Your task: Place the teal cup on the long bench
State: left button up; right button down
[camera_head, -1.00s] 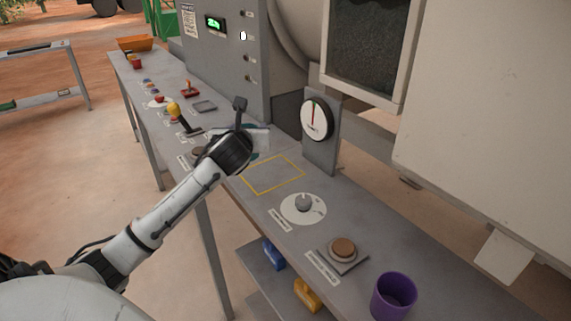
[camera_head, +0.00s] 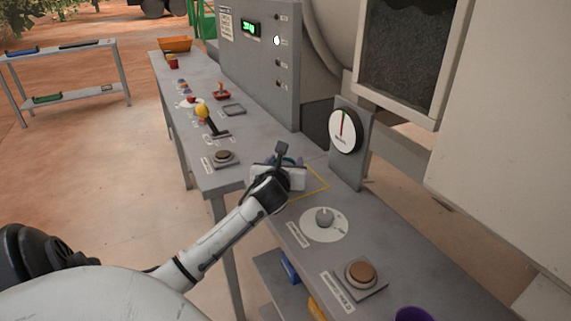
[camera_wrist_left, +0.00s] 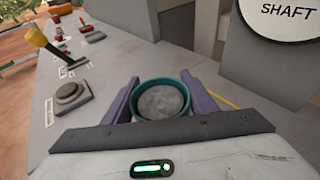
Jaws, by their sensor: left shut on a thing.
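My left gripper (camera_head: 287,166) is shut on the teal cup. In the left wrist view the teal cup (camera_wrist_left: 161,81) is upright between the two purple-grey fingers (camera_wrist_left: 160,95), with grey material inside it. In the head view the hand hides most of the cup; only a little teal shows. The gripper is over the long grey bench (camera_head: 268,136), at the yellow outlined rectangle (camera_head: 325,187) on its top. I cannot tell whether the cup touches the bench. My right gripper is not in view.
A dial post (camera_head: 345,135) stands behind the outline. A round knob (camera_head: 324,217) and a brown button (camera_head: 360,275) lie nearer, with a purple cup (camera_head: 412,314) at the bottom edge. Beyond are another button (camera_head: 224,156) and a yellow-topped lever (camera_head: 203,112). A side table (camera_head: 65,55) stands left.

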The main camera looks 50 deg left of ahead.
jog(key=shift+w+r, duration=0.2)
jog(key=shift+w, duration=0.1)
pick_arm(q)
jog(key=o, duration=1.1)
jog(key=p+v, duration=0.1)
jog(key=v, duration=1.1)
jog(key=shift+r, duration=0.1)
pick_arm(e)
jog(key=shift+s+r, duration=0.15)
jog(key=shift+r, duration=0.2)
